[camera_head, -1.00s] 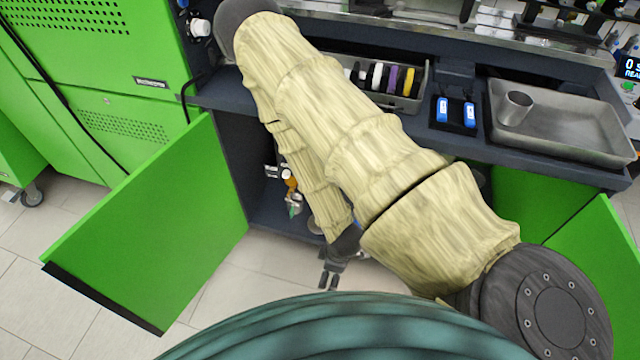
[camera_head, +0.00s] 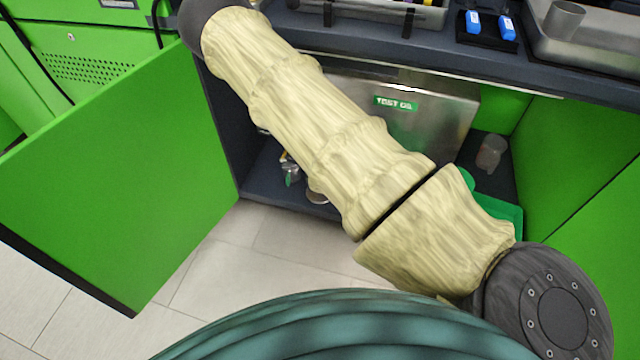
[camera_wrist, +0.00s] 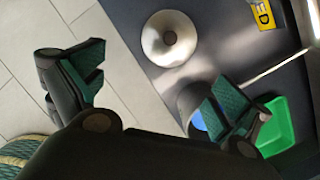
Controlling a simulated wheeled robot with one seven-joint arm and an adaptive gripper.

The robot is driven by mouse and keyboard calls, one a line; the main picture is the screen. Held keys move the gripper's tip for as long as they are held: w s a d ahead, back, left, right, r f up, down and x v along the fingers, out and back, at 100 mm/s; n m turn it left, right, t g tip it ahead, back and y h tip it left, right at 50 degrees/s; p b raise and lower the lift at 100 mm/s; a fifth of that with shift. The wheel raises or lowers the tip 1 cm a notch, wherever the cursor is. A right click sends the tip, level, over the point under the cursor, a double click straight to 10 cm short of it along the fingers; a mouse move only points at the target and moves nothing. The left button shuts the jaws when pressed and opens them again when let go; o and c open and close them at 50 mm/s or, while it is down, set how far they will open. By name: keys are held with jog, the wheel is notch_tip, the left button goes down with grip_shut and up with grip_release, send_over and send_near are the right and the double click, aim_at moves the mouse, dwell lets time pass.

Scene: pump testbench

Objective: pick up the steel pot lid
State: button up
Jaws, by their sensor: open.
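The steel pot lid (camera_wrist: 169,38) is a round, shiny disc with a knob at its centre. In the wrist view it lies on the dark cabinet floor near its front edge, at the top middle. In the head view a small part of a round metal thing, likely the lid (camera_head: 317,197), shows beside my arm. My gripper (camera_wrist: 160,88) is open, with its two green-padded fingers wide apart and nothing between them. The lid is beyond the fingertips in the picture, apart from both. In the head view my arm hides the gripper.
A grey cylinder with a blue part (camera_wrist: 197,103) stands close by the right finger, partly hidden by it. A green tray (camera_wrist: 280,125) lies further right. A steel "TEST OIL" tank (camera_head: 440,105) is inside the cabinet. An open green door (camera_head: 120,180) stands left.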

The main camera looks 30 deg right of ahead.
jog(key=w+f+n+b, duration=0.1)
jog(key=f, duration=0.1)
jog(key=w+d+f+n+b, duration=0.1)
jog(key=f, duration=0.1)
jog(key=w+f+n+b, duration=0.1)
jog(key=f, duration=0.1)
jog(key=shift+w+d, duration=0.15)
jog(key=shift+w, duration=0.2)
jog(key=shift+b+x, duration=1.35)
jog(key=shift+x, duration=1.35)
jog(key=shift+w+r, duration=0.1)
